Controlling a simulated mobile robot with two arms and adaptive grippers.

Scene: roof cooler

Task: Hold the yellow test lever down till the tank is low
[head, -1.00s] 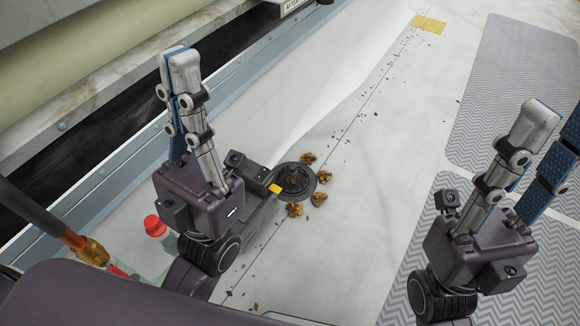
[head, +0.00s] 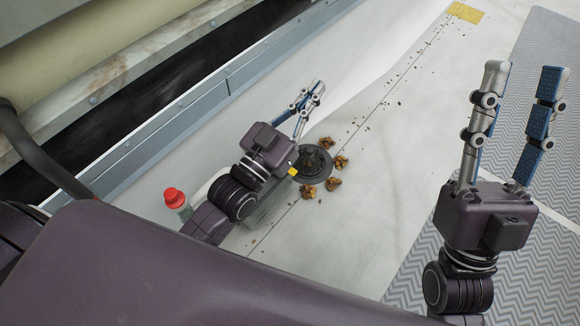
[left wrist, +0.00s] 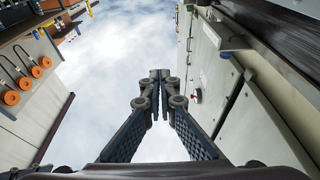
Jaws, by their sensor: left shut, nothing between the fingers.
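A small yellow tab (head: 292,171), which may be the test lever, shows beside the round black drain (head: 316,163) in the head view. My left gripper (head: 318,86) is shut and empty, its fingers pointing up and to the right above the deck near the drain. In the left wrist view its fingertips (left wrist: 160,75) meet against the sky, with nothing between them. My left wrist partly covers what lies left of the tab. My right gripper (head: 525,82) is open and empty, over the grey mat. I cannot make out the tank or its level.
Brown leaf clumps (head: 333,184) lie around the drain. A red-capped bottle (head: 174,198) stands at left. A metal ledge (head: 165,125) runs along the left. A grey patterned mat (head: 410,285) covers the right. The left wrist view shows orange round fittings (left wrist: 29,71) and a white panel (left wrist: 225,90).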

